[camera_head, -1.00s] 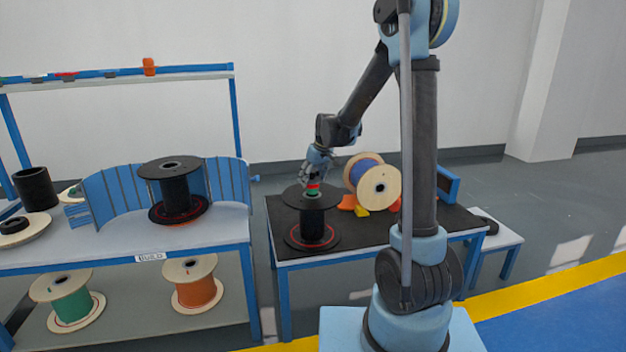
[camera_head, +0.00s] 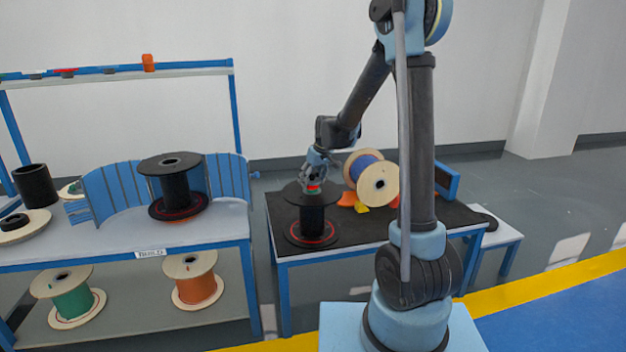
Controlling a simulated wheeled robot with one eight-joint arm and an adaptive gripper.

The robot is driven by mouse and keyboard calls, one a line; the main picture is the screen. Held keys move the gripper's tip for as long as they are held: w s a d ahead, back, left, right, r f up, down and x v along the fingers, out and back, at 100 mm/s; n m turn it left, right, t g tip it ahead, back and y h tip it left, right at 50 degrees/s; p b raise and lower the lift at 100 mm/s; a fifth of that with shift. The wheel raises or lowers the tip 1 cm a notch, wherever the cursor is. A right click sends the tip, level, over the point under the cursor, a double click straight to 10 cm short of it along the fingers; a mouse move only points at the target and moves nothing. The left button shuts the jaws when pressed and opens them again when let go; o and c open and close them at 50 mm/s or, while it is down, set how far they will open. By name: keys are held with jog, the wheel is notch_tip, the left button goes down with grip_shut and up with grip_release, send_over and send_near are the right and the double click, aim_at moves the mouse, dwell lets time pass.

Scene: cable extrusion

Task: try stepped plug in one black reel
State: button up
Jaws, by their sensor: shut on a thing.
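A black reel (camera_head: 313,218) stands upright on the dark-topped table (camera_head: 395,232), over a red ring. My gripper (camera_head: 314,182) is directly above its top flange, pointing down. It is shut on the stepped plug (camera_head: 313,188), which shows a red band with a little green under it. The plug is at the middle of the top flange; how deep it sits in the bore is hidden. A second black reel (camera_head: 175,186) stands upright on the left bench, also over a red ring.
A blue-wound reel (camera_head: 376,183) with pale flanges lies tilted right of my gripper, beside orange and yellow wedges (camera_head: 361,208). A curved blue panel (camera_head: 115,192) stands on the bench (camera_head: 100,250). Green and orange reels sit on the shelf below.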

jog(key=shift+f, duration=0.85)
jog(key=o, duration=1.2)
jog(key=v, duration=1.1)
jog(key=s+d+r+m, duration=0.2)
jog(key=s+d, duration=0.7)
jog(key=s, duration=0.2)
jog(key=s+d+f+m+h, duration=0.1)
jog(key=s+d+f+m, duration=0.1)
jog(key=s, duration=0.6)
jog(key=s+d+f+m+h, duration=0.1)
jog(key=s+d+f, duration=0.3)
jog(key=s, duration=0.5)
jog(key=s+d+f+m+g, duration=0.1)
jog(key=s+d+f, duration=0.3)
jog(key=s, duration=0.5)
jog(key=shift+s+d+m+h, duration=0.15)
jog(key=shift+d+m+h, duration=0.25)
jog(key=shift+d+m, duration=0.65)
jog(key=shift+d+n, duration=0.25)
